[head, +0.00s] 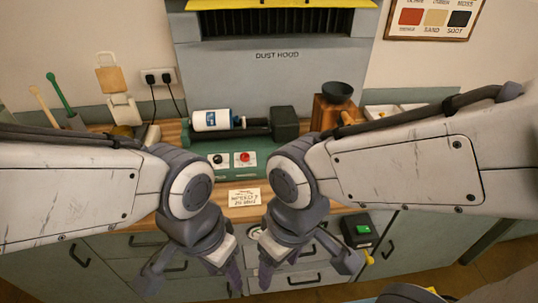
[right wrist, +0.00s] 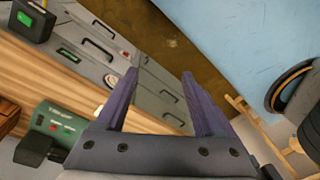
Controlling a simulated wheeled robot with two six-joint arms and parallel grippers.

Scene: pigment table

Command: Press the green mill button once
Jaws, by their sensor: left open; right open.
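A black box with a green button (head: 362,229) is fixed at the cabinet front, right of my right gripper in the head view. It also shows in the right wrist view (right wrist: 24,18) at the top left corner. The mill (head: 222,147) is a green machine on the counter, with a white and blue jar (head: 212,119) lying on top and a red knob on its front. My right gripper (head: 305,270) is open and empty in front of the cabinet, apart from the button; its fingers show in the right wrist view (right wrist: 158,76). My left gripper (head: 193,277) is open and empty.
A grey dust hood (head: 277,75) stands behind the mill. A brown grinder (head: 333,112) with a dark bowl is at its right. A paper label (head: 244,197) lies at the counter front. Cabinet drawers with dark handles are below the counter. Floor shows at the lower right.

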